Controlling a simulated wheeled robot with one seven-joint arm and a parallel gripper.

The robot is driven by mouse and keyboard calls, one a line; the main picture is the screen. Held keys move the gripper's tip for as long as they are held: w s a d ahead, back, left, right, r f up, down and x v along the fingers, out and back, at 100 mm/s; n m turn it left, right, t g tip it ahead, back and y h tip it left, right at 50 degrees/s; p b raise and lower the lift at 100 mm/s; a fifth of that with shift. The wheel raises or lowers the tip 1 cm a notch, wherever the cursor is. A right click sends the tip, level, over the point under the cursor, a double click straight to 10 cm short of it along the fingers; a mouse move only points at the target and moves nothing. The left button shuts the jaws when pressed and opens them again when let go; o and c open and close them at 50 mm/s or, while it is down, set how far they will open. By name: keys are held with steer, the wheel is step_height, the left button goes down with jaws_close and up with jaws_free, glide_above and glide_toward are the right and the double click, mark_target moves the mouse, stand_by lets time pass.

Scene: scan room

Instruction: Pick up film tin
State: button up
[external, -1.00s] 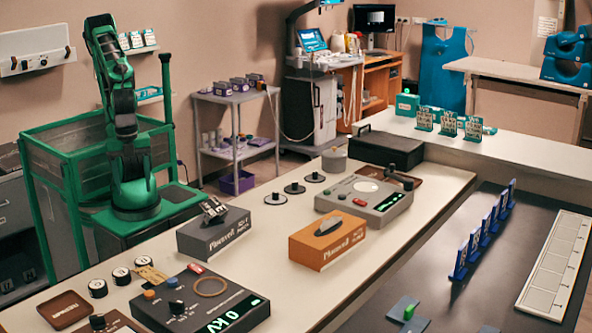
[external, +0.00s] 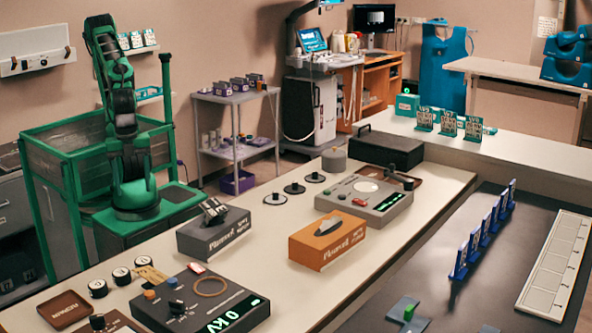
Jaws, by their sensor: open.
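My green and dark arm stands at the left, folded up above its round green base. My gripper (external: 134,166) seems to hang low in front of the arm's lower part. Its fingers are small and dark against the arm, with nothing visible held, and it is open. A round grey lidded tin (external: 333,160), which may be the film tin, stands at the bench's back edge, well to the right of my arm. Several small black tins with pale tops (external: 122,276) stand at the front left. I cannot tell for sure which is the film tin.
A grey box (external: 213,234), an orange box (external: 328,241) and a control unit (external: 364,200) stand on the pale bench. Several black discs (external: 295,188) lie behind them. A black case (external: 386,150) is beside the grey tin. Bare bench lies between the boxes.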

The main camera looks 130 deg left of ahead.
steer(key=o, duration=0.9)
